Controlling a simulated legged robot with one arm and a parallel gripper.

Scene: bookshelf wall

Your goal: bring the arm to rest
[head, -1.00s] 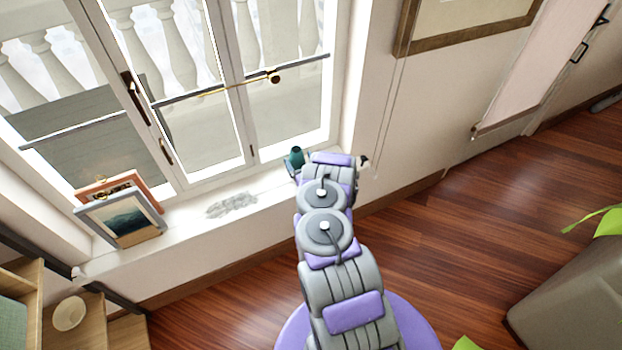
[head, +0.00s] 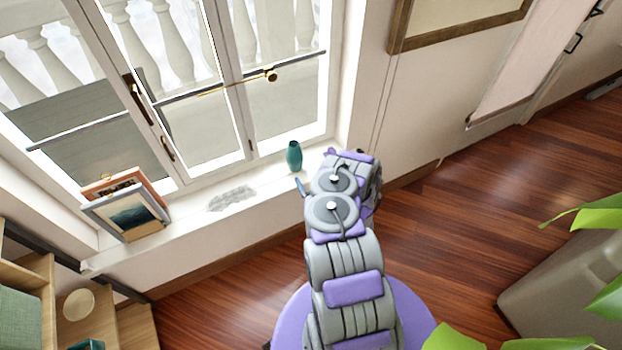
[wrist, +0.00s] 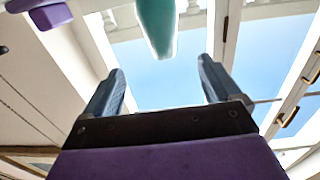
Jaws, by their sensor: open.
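My gripper (wrist: 161,65) is open in the wrist view, its two dark fingers spread apart with nothing between them. In the head view the folded arm mostly hides it; one bluish fingertip (head: 300,187) shows at the arm's left side, above the sill's front edge. A teal vase (head: 294,157) stands upright on the white windowsill, just left of and beyond the arm. The vase also shows in the wrist view (wrist: 157,22), beyond the fingertips and apart from them.
Two framed pictures (head: 126,215) lean at the sill's left end, with a grey patterned item (head: 232,198) between them and the vase. Wooden shelving (head: 130,328) is at lower left. Green leaves (head: 600,218) and a grey-brown box-like piece (head: 560,280) are at right. Wood floor (head: 450,220) is open between.

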